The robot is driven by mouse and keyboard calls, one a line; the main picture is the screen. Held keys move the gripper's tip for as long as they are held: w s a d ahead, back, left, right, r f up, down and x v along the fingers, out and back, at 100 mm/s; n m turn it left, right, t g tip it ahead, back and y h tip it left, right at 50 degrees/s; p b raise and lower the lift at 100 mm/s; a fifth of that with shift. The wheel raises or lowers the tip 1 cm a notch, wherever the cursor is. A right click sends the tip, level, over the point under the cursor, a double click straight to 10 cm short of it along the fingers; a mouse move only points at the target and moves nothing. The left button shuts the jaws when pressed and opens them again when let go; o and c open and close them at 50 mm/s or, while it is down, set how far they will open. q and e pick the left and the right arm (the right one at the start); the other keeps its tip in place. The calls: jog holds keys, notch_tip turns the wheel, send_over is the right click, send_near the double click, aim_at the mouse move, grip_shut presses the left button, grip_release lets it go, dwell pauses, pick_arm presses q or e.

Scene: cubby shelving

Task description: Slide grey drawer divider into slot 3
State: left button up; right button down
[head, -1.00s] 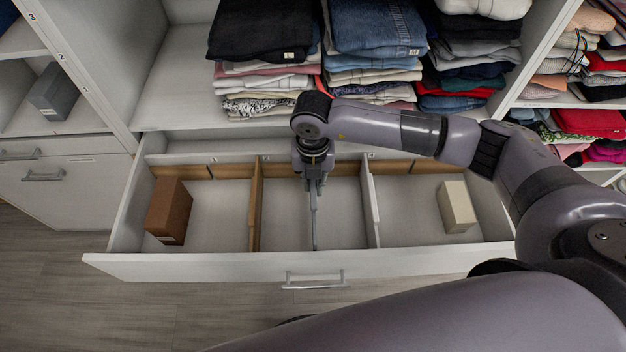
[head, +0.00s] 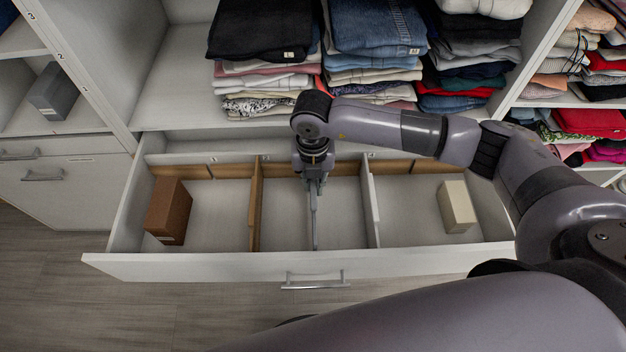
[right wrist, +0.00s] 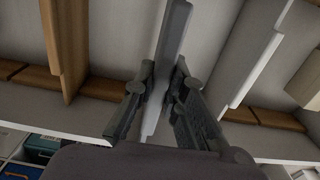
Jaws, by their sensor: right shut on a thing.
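The grey drawer divider (head: 314,228) stands on edge, running front to back, within the middle section of the open drawer (head: 190,267). My right gripper (head: 314,186) is shut on the divider near its back end. In the right wrist view the divider (right wrist: 172,38) passes between the two fingers of the gripper (right wrist: 164,68). A wooden divider (head: 255,210) stands to its left and a white divider (head: 370,207) to its right. Whether the grey divider is seated in a slot cannot be told; its back end is hidden by the gripper. My left gripper is not in view.
A brown box (head: 168,212) lies in the drawer's left section and a cream box (head: 456,207) in its right section. Folded jeans (head: 375,27) and other clothes are stacked on the shelf just behind the drawer. Free floor (head: 90,310) shows at the front left.

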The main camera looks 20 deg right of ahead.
jog(key=shift+f+b, duration=1.15)
jog(key=shift+f, duration=0.25)
jog(key=shift+f, duration=0.3)
jog(key=shift+f+b, duration=0.2)
jog(key=shift+b, duration=0.25)
jog(key=shift+f, duration=0.25)
jog(key=shift+f+b, duration=0.4)
jog(key=shift+b, duration=0.1)
jog(key=shift+f+b, duration=1.15)
jog(key=shift+f, duration=0.4)
jog(key=c, duration=1.6)
grip_release()
jog(key=shift+r, duration=0.1)
jog(key=shift+o, duration=0.2)
